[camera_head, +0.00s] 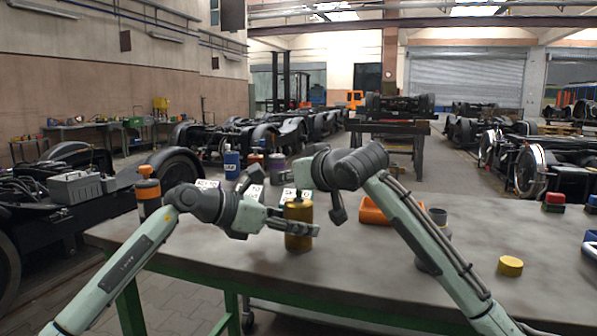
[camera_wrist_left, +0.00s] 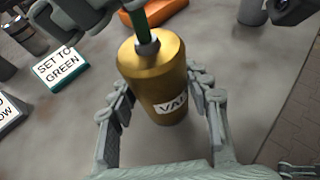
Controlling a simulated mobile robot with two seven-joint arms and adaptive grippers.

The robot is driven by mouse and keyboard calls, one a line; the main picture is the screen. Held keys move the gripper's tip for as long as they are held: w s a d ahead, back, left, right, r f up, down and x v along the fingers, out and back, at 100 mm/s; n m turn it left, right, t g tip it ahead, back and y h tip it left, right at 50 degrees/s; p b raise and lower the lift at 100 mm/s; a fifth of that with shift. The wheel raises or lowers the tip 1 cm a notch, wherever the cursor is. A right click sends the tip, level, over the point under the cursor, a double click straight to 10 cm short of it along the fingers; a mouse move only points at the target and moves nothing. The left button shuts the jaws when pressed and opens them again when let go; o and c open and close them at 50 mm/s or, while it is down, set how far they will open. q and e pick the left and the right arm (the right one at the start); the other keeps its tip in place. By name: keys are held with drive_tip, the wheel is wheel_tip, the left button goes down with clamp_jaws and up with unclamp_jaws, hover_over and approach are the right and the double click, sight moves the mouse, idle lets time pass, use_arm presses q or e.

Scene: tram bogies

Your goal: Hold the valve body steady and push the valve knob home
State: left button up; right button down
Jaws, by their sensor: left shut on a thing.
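The valve body (camera_head: 299,226) is a brass-gold cylinder standing upright on the table. It shows in the left wrist view (camera_wrist_left: 153,83) with a partly visible label beginning "VA". A grey collar and a green stem (camera_wrist_left: 139,18) stand on its top; I cannot tell whether the stem belongs to the knob. My left gripper (camera_head: 312,229) is shut on the valve body, with one finger on each side (camera_wrist_left: 165,108). My right gripper (camera_head: 318,196) is just above the body, pointing down. Its fingertips are not clear enough to show whether it holds anything.
A "SET TO GREEN" sign (camera_wrist_left: 59,70) stands beside the body. An orange tray (camera_head: 377,211), a grey cup (camera_head: 438,216) and a yellow disc (camera_head: 510,266) are to the right. A blue bottle (camera_head: 232,164) and an orange-topped container (camera_head: 148,190) are to the left.

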drive_tip(key=shift+f, duration=1)
drive_tip(key=c, duration=1.2)
unclamp_jaws()
drive_tip(key=shift+s+d+r, duration=0.1)
drive_tip(key=shift+r, duration=0.05)
drive_tip(key=v, duration=1.1)
drive_tip(key=shift+s+d+r, duration=0.1)
drive_tip(key=shift+s+d, duration=0.05)
drive_tip(key=shift+s, duration=0.15)
use_arm(q)
drive_tip(key=o, duration=1.3)
drive_tip(key=shift+o, duration=0.2)
